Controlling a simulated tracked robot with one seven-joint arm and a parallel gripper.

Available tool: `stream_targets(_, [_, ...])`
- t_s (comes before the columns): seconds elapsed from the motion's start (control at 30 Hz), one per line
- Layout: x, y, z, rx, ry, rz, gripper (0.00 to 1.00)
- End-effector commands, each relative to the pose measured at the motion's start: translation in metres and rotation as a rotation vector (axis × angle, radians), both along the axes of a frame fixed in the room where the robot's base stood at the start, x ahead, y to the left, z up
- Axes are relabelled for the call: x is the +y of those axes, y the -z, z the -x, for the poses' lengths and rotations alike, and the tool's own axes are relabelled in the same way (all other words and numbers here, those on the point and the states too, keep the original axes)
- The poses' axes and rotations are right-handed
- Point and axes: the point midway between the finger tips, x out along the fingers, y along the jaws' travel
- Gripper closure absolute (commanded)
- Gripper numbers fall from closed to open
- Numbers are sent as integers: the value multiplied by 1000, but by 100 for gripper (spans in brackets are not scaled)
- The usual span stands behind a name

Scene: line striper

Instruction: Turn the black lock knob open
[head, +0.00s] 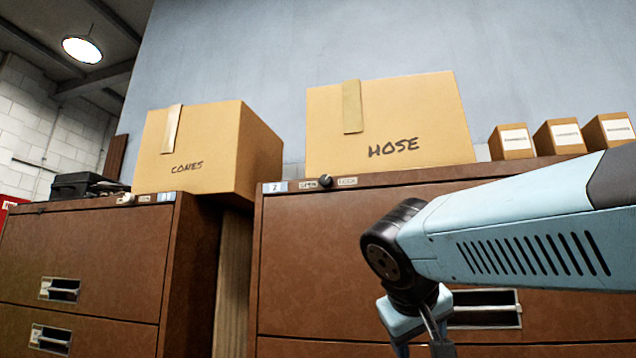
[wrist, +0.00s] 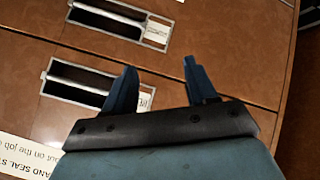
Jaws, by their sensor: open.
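A small round black lock knob (head: 325,181) sits on the top front strip of the right brown cabinet (head: 300,260), between two small labels. The label lettering is too small to read surely. My gripper (head: 428,338) is low in front of this cabinet, below and to the right of the knob and apart from it. In the wrist view my gripper (wrist: 160,75) shows two blue fingers spread apart with nothing between them. They are over the drawer fronts near a recessed handle (wrist: 75,88). The knob is not seen in the wrist view.
A second brown cabinet (head: 80,260) stands at left, with a gap between. Cardboard boxes marked CONES (head: 190,160) and HOSE (head: 390,130) sit on top. Several small boxes (head: 557,138) stand at right. A white notice (wrist: 25,160) is on the drawer front.

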Motion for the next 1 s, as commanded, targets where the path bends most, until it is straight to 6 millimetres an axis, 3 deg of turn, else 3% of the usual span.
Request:
stream_targets(0.03, [21, -35, -14, -66, -14, 41, 43])
stream_targets(0.2, [88, -154, -39, -339, -25, 116, 43])
stream_targets(0.3, [124, -214, -40, -493, -27, 114, 43])
stream_targets(0.43, [156, -271, -34, -647, -23, 82, 43])
stream_targets(0.53, [169, -297, -28, -721, -19, 60, 43])
stream_targets(0.63, [174, -309, -27, -756, -16, 48, 43])
stream_targets(0.77, [172, -312, -34, -764, -13, 44, 43])
stream_targets(1.0, [160, -311, -69, -763, -14, 46, 43])
